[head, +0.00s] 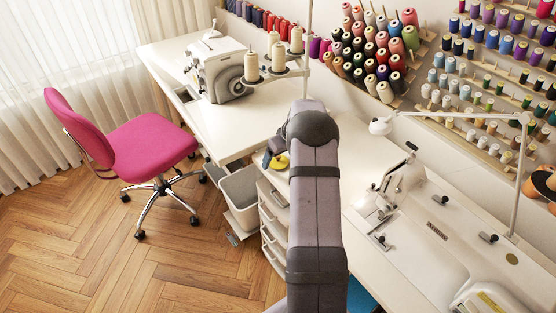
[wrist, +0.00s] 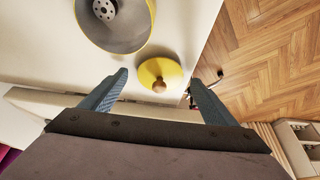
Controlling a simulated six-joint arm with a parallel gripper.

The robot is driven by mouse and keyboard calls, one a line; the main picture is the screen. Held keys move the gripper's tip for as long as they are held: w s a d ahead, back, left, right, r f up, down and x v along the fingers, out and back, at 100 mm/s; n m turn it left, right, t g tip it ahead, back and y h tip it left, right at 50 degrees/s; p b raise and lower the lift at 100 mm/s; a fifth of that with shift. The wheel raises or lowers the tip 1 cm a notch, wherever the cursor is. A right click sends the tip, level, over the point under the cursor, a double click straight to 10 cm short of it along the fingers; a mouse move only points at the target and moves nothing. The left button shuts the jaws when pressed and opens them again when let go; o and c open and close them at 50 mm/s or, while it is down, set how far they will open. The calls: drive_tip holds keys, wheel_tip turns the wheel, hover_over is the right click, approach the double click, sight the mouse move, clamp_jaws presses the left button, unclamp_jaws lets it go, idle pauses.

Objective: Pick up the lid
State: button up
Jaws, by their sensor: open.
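The lid (wrist: 163,75) is yellow and round with a small wooden knob (wrist: 159,87). In the wrist view it lies on the white table top near the table's edge. My gripper (wrist: 163,76) is open, with its two grey-blue fingers on the left and right of the lid in the picture. The fingers look apart from the lid; the height between them is hard to tell. In the head view my arm hides most of this spot, and a small yellow patch (head: 280,162) shows just left of the arm.
A yellow pot (wrist: 115,22) with a grey inside and a holed disc stands beside the lid. The wooden floor (wrist: 265,60) lies beyond the table edge. In the head view, sewing machines (head: 218,72) stand on the tables, with a pink chair (head: 130,145) at left.

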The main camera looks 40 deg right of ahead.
sight(280, 157)
drive_tip(key=shift+w+f, duration=0.15)
drive_tip(key=shift+f, duration=0.2)
drive_tip(key=c, duration=1.1)
drive_tip(key=shift+c, duration=0.2)
drive_tip(key=shift+r, duration=0.1)
wheel_tip(280, 157, up, 10)
drive_tip(key=shift+f+b, duration=0.15)
drive_tip(key=shift+b, duration=0.75)
drive_tip(key=s+d+n+y+p, duration=0.1)
drive_tip(key=s+d+n+p, duration=0.3)
drive_tip(key=s+p, duration=0.5)
drive_tip(key=shift+s+d+r+n+y+p, duration=0.25)
drive_tip(key=shift+d+r+y+p, duration=0.2)
drive_tip(key=shift+d, duration=0.45)
